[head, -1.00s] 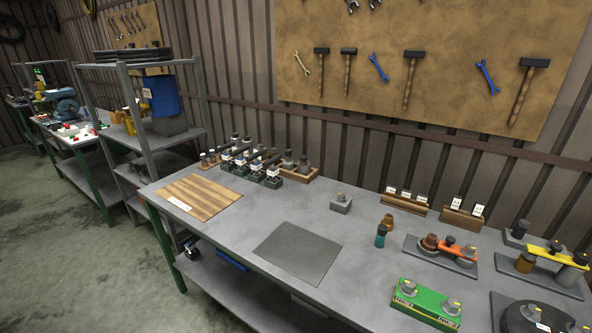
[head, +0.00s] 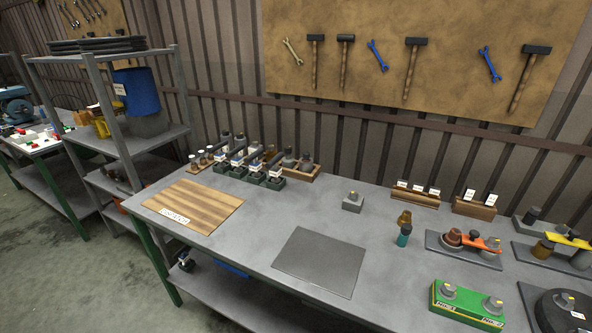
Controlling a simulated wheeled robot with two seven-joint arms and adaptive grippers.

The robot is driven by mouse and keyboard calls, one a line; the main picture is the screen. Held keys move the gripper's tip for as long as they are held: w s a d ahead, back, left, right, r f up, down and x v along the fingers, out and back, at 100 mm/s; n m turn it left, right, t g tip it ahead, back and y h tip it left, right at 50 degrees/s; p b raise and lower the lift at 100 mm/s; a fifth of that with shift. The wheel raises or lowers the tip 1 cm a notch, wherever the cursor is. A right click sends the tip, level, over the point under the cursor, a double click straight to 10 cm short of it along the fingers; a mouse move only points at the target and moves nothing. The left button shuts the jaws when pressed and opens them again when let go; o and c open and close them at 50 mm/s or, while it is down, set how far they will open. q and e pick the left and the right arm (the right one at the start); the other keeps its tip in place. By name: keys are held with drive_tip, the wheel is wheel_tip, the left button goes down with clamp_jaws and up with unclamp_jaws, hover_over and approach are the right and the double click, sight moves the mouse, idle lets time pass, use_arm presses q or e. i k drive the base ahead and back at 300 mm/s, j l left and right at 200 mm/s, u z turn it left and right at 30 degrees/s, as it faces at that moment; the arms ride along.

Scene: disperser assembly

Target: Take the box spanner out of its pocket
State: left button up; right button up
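I cannot clearly make out the box spanner in the head view. A row of dark green pocket holders (head: 255,178) with white labels stands at the back left of the bench, with dark upright parts in them. A wooden tray (head: 301,170) with dark parts sits behind it. A small teal-handled piece (head: 404,236) stands upright near the middle right, with a brown piece (head: 404,218) just behind it. A green block (head: 466,304) with two grey knobs lies at the front right. Neither of my grippers is in view.
The grey bench (head: 250,238) carries a striped wooden board (head: 190,205) at left and a dark grey mat (head: 319,262) in the middle. A small grey block (head: 352,202), card stands (head: 415,195) and fixtures with orange (head: 477,241) and yellow (head: 567,238) arms stand farther right.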

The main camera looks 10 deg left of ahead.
sight(275, 171)
drive_tip(key=j+z, duration=0.5)
drive_tip(key=j, duration=0.3)
drive_tip(key=j+z, duration=0.45)
drive_tip(key=j, duration=0.4)
